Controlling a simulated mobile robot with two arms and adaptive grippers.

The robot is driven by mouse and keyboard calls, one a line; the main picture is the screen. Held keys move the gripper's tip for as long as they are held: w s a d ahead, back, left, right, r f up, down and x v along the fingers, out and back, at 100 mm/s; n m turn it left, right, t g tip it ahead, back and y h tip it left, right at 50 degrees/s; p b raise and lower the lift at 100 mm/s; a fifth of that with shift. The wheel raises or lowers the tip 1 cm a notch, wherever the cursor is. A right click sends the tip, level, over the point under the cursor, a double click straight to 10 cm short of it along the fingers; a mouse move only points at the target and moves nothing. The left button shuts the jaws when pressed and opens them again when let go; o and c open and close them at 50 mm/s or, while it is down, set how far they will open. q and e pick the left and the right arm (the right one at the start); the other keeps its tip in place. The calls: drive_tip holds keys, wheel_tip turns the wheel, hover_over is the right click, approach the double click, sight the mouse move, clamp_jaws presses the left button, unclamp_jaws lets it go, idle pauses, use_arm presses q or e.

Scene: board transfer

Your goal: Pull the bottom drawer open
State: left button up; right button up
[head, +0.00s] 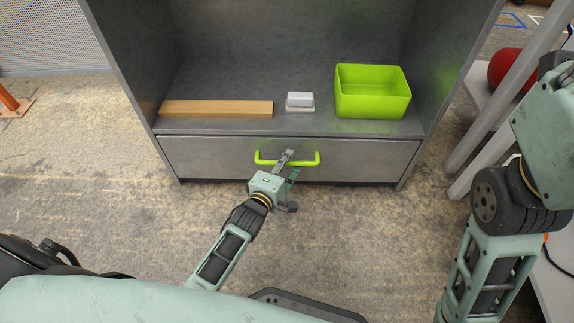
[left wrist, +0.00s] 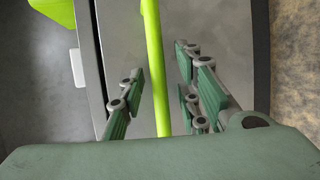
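The bottom drawer (head: 215,160) is a grey panel at the base of the grey cabinet and looks closed. Its bright green bar handle (head: 306,160) runs across the middle of the front. My left gripper (head: 287,160) is at the handle. In the left wrist view, the handle (left wrist: 153,60) passes between the two separated fingers of my left gripper (left wrist: 163,78). Visible gaps remain on both sides, so the gripper is open around the bar. My right arm shows at the right edge of the head view, but its gripper is out of view.
On the shelf above the drawer are a wooden board (head: 217,109), a small white block-like dish (head: 300,102) and a green bin (head: 373,105). A white-framed table (head: 480,140) with a red object (head: 505,66) stands right of the cabinet. The floor before the drawer is clear.

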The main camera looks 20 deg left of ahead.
use_arm(q)
drive_tip(key=shift+w, duration=0.1)
clamp_jaws()
idle(0.6)
